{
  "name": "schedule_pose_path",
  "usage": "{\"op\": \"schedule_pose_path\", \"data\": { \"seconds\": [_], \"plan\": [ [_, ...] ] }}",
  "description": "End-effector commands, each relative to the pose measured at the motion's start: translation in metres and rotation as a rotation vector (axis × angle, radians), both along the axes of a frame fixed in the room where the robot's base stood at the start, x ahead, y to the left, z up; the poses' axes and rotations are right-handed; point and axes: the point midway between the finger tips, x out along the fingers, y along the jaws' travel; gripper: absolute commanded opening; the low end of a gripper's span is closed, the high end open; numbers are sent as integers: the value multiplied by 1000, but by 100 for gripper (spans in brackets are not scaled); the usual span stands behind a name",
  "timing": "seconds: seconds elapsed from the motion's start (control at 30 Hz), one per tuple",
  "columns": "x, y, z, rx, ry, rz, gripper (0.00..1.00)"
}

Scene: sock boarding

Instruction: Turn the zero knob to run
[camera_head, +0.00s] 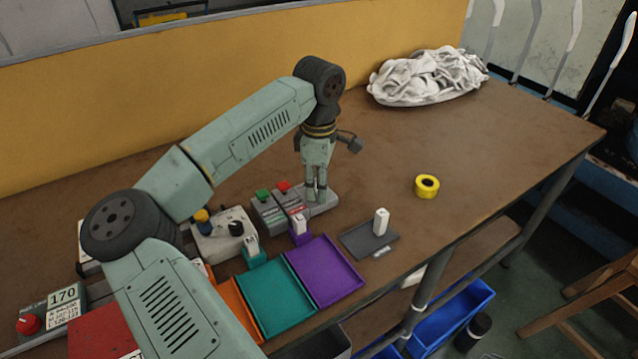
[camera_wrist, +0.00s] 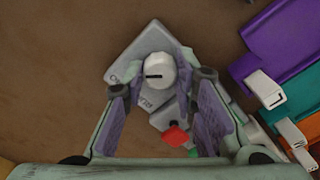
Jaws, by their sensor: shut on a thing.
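The zero knob (camera_wrist: 160,72) is a round white knob with a dark index line that points left in the wrist view. It sits on a grey control box (camera_wrist: 138,62), whose small dark lettering is hard to read. My gripper (camera_wrist: 158,75) has one finger on each side of the knob and is shut on it. In the head view my gripper (camera_head: 316,192) points down at the right part of the grey box (camera_head: 327,203), and its fingers hide the knob. A red button (camera_wrist: 175,136) is on a unit beside the knob.
Green (camera_head: 263,194) and red (camera_head: 284,186) buttons stand left of my gripper. Purple (camera_head: 325,270) and teal (camera_head: 275,298) trays lie in front. The table between is clear.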

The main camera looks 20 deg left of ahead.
Motion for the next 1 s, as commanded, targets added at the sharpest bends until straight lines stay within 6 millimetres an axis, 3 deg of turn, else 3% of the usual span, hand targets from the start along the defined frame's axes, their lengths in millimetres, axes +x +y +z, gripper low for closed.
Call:
{"op": "schedule_pose_path", "data": {
  "seconds": [0.13,0.53,1.0],
  "plan": [
    [0,0,0,0,0,0,0],
    [0,0,-2,1,0,67,0],
    [0,1,-3,2,-1,452,0]
  ]
}}
